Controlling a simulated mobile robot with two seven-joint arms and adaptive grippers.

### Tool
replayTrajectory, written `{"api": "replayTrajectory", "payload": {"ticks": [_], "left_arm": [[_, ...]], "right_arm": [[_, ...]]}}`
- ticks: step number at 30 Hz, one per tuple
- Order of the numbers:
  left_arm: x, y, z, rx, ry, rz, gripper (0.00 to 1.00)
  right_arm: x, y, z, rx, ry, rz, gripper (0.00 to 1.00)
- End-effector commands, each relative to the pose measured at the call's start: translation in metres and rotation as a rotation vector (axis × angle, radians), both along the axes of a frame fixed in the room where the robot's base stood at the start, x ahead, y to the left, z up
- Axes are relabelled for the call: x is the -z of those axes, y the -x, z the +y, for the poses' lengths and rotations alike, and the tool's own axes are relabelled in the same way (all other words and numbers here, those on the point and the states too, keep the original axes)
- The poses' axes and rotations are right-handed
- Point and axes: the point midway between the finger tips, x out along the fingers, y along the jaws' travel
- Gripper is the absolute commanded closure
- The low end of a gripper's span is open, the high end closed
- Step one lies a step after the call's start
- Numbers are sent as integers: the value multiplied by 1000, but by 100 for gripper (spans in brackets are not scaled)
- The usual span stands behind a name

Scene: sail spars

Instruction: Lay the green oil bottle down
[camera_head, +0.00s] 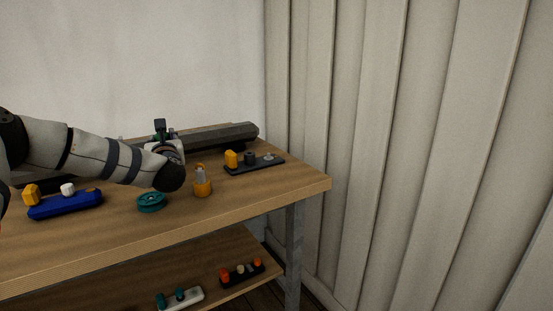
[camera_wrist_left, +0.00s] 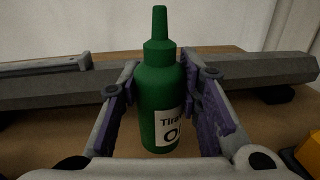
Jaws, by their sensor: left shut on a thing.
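The green oil bottle (camera_wrist_left: 160,80) stands upright in the left wrist view, with a narrow nozzle on top and a white label partly hidden at the right. My left gripper (camera_wrist_left: 165,98) has one finger on each side of it and is shut on its body. In the head view my left gripper (camera_head: 163,140) is over the back of the workbench (camera_head: 245,207), and only a bit of green shows there behind it. My right gripper is not in view.
A long dark spar (camera_head: 225,134) lies along the back of the bench. A black holder (camera_head: 260,165), an orange shackle-like piece (camera_head: 202,188), a teal pulley (camera_head: 151,202) and a blue tray (camera_head: 65,205) are nearer the front. The bench's front right is bare.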

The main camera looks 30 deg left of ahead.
Motion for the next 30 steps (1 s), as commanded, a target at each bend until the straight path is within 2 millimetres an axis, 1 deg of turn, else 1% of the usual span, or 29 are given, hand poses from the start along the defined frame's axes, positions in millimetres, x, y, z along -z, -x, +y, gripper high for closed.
{"api": "replayTrajectory", "payload": {"ticks": [7,30], "left_arm": [[0,0,0,-1,0,-1,98],[24,0,0,-1,0,0,98]], "right_arm": [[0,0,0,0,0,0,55],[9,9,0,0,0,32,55]]}}
